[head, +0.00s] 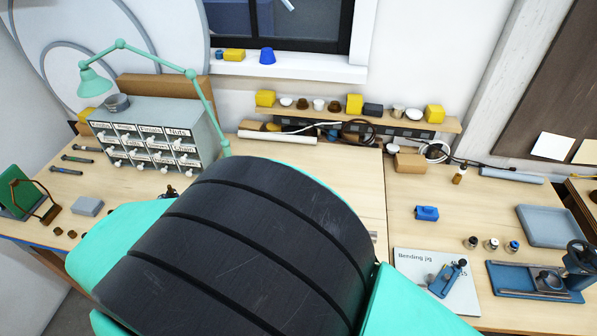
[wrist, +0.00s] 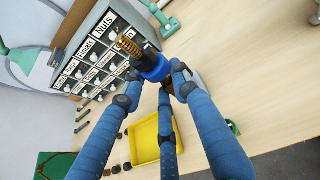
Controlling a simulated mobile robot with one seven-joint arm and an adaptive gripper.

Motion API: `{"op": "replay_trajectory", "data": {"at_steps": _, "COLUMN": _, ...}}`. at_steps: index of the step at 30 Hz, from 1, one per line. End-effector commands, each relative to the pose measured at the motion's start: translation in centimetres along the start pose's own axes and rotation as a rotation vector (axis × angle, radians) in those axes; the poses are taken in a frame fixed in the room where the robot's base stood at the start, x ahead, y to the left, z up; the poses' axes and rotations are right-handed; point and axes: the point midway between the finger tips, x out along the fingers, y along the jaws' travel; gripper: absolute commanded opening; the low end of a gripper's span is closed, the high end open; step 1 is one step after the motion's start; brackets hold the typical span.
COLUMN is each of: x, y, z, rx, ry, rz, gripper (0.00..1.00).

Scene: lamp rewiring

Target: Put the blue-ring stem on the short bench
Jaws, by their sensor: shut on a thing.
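The blue-ring stem (wrist: 152,66) is in the wrist view, with a ribbed brass end pointing to the upper left and a blue ring below it. My gripper (wrist: 156,80) has blue jointed fingers closed around the stem's lower part, which they mostly hide. The stem is tilted in the picture and appears above the pale wooden bench top (wrist: 255,90). In the head view my own arm covers the middle, and neither gripper nor stem can be seen. Bench tops show on the left (head: 120,190) and right (head: 430,180); I cannot tell which is the short bench.
A labelled drawer cabinet (head: 205,125) and a green lamp (head: 95,82) stand at the back left. A yellow tray (wrist: 143,150) lies below my fingers. On the right are a bending jig (head: 447,278), a grey tray (head: 550,226), a blue vise (head: 530,280) and several small parts.

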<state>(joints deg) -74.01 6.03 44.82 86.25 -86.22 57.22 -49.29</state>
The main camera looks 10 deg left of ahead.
Motion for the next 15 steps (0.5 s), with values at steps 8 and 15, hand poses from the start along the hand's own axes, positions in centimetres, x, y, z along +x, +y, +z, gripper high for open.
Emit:
{"op": "replay_trajectory", "data": {"at_steps": 8, "x": 6.6, "y": -7.1, "z": 3.3, "rx": 0.05, "ry": -0.001, "rz": -0.114, "gripper": 0.0}}
{"op": "replay_trajectory", "data": {"at_steps": 15, "x": 11.5, "y": -13.7, "z": 5.6, "rx": 0.091, "ry": 0.0, "rz": -0.21, "gripper": 0.0}}
